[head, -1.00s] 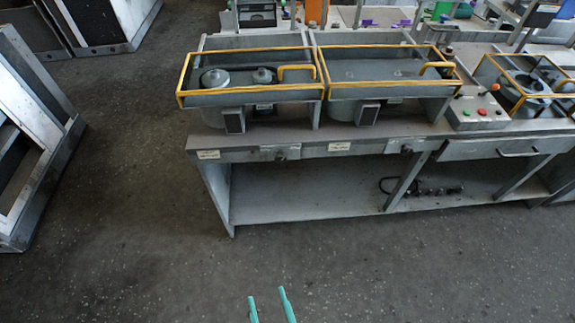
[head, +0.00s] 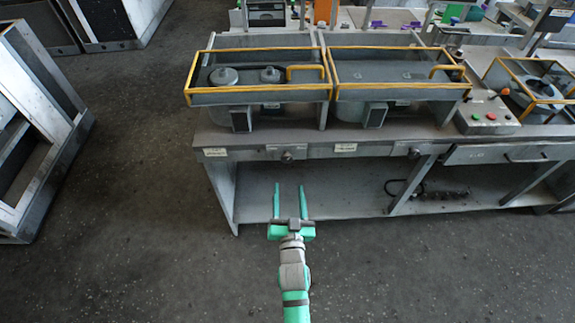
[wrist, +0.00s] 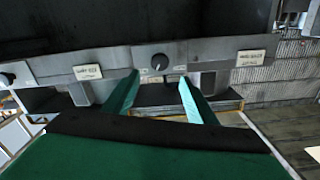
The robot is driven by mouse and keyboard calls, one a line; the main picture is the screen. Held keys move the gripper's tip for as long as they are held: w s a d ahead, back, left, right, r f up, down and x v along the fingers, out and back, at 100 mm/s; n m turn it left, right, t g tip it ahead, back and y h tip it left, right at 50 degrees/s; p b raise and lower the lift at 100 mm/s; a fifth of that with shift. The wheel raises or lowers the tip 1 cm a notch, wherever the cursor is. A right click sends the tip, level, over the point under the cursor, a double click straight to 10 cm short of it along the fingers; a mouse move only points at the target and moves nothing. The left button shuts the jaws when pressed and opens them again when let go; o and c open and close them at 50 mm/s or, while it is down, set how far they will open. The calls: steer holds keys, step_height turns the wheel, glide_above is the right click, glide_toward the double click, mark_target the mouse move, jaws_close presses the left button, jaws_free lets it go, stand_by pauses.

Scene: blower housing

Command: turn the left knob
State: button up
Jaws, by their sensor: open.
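The left knob (head: 287,157) is a small dark round knob on the front rail of the grey bench (head: 230,148) in the head view. In the wrist view, which looks turned over, the left knob (wrist: 160,62) is near the top middle, with a pale line across its face. My gripper (head: 289,188) is open and empty, its two green fingers pointing toward the bench. In the wrist view my gripper (wrist: 159,80) has its fingertips on either side of the knob's line, short of it and apart from it.
A second knob (head: 414,153) sits farther right on the rail; it also shows in the wrist view (wrist: 7,79). Yellow-framed housings (head: 258,97) stand on the bench. A lower shelf (head: 340,200) lies beneath. The floor (head: 150,240) left of the bench is clear.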

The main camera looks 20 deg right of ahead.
mark_target(287, 161)
steer(key=x, duration=1.1)
steer(key=shift+c, duration=0.4)
steer(key=c, duration=1)
